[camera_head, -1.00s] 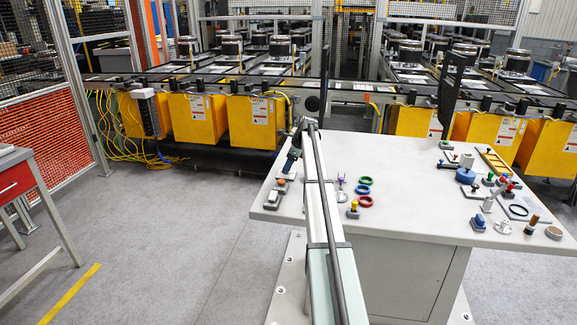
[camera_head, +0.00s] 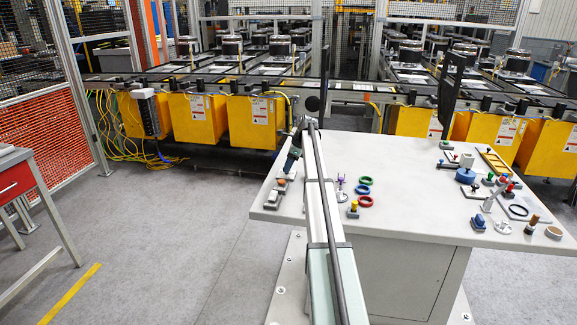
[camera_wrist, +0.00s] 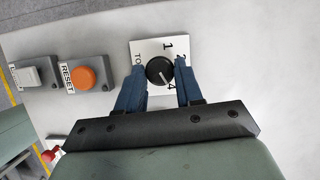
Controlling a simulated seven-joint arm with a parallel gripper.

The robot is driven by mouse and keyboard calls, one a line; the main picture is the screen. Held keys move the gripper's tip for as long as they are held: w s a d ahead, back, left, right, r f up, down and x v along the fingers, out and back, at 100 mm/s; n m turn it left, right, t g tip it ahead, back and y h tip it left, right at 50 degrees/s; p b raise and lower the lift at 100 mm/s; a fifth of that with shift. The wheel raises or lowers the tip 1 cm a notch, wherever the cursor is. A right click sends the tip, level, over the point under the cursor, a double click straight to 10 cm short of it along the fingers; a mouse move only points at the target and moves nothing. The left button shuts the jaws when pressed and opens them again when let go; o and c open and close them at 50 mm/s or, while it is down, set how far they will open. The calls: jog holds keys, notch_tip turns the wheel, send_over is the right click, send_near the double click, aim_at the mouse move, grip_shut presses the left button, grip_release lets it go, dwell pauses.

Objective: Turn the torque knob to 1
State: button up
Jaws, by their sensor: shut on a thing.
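The torque knob (camera_wrist: 159,70) is a round black dial on a white plate (camera_wrist: 146,48) in the wrist view. The plate carries the numbers 1, 2 and 4, and part of a word at its left edge. A pale pointer mark on the knob faces the lower right, towards the side with the 4. My gripper (camera_wrist: 159,75) has its two blue fingers on either side of the knob, shut on it. In the head view my arm reaches to the left end of the white table (camera_head: 420,165), and I cannot make out the knob there.
An orange RESET button (camera_wrist: 84,77) and a white push button (camera_wrist: 27,76) stand left of the knob in the wrist view.

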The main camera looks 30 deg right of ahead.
jog(key=n, duration=0.2)
jog(key=n+g, duration=0.1)
jog(key=n, duration=0.1)
jog(key=shift+w+d+y, duration=0.15)
jog(key=shift+w+y, duration=0.1)
jog(key=shift+y, duration=0.15)
jog(key=n+g, duration=0.1)
jog(key=n, duration=0.2)
jog(key=shift+w+n+g, duration=0.15)
jog(key=shift+n+g, duration=0.15)
jog(key=n, duration=0.2)
jog(key=n+g, duration=0.1)
jog(key=n, duration=0.1)
jog(key=shift+w+g, duration=0.1)
jog(key=shift+g, duration=0.2)
jog(key=shift+n+g+h, duration=0.3)
jog(key=shift+n+g, duration=0.2)
jog(key=shift+n, duration=1.1)
jog(key=o, duration=1)
jog(key=shift+o, duration=0.2)
